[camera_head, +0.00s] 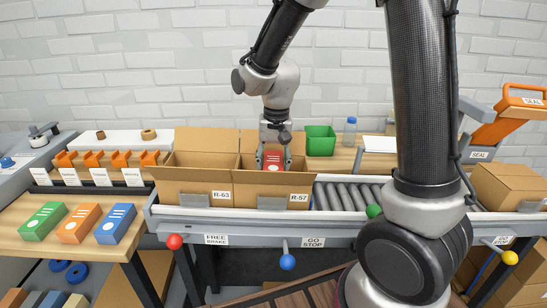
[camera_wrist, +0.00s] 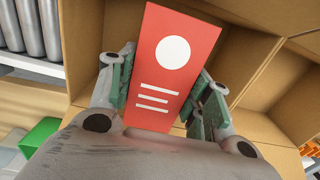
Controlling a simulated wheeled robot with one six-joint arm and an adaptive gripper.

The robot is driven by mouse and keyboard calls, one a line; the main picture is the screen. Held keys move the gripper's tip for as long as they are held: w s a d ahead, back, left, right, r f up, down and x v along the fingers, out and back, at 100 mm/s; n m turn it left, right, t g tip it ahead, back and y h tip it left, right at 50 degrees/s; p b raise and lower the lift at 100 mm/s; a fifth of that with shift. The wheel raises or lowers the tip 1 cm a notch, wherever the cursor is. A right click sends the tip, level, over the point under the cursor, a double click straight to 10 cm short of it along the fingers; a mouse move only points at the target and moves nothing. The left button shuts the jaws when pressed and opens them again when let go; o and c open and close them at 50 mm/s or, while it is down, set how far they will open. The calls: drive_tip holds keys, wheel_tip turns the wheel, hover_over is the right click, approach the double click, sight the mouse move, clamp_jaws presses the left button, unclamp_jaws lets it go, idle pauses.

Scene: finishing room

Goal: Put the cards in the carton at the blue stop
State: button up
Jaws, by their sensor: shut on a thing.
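My gripper (camera_head: 272,152) is shut on a red card pack (camera_wrist: 160,60) with a white disc and white lines. It holds the pack at the open mouth of the right carton (camera_head: 245,186), marked R-57. The pack's lower end is hidden behind the front wall in the head view; I cannot tell whether it touches the bottom. The wrist view shows carton walls around the pack. A blue-knobbed lever (camera_head: 287,262) hangs below the conveyor near this carton. Green (camera_head: 43,221), orange (camera_head: 80,223) and blue (camera_head: 116,223) packs lie on the left table.
The open carton R-63 (camera_head: 190,186) stands directly left of R-57. Bare rollers (camera_head: 345,196) lie to the right, then a closed carton (camera_head: 508,186). A green bin (camera_head: 320,140) and a bottle (camera_head: 350,131) stand behind. Red (camera_head: 174,241) and yellow (camera_head: 510,257) knobs flank the blue one.

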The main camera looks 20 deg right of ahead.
drive_tip(key=shift+a+f, duration=0.2)
drive_tip(key=shift+f, duration=3.55)
drive_tip(key=o, duration=1.2)
drive_tip(key=shift+o, duration=0.2)
drive_tip(key=shift+r, duration=0.1)
drive_tip(key=shift+r, duration=1.05)
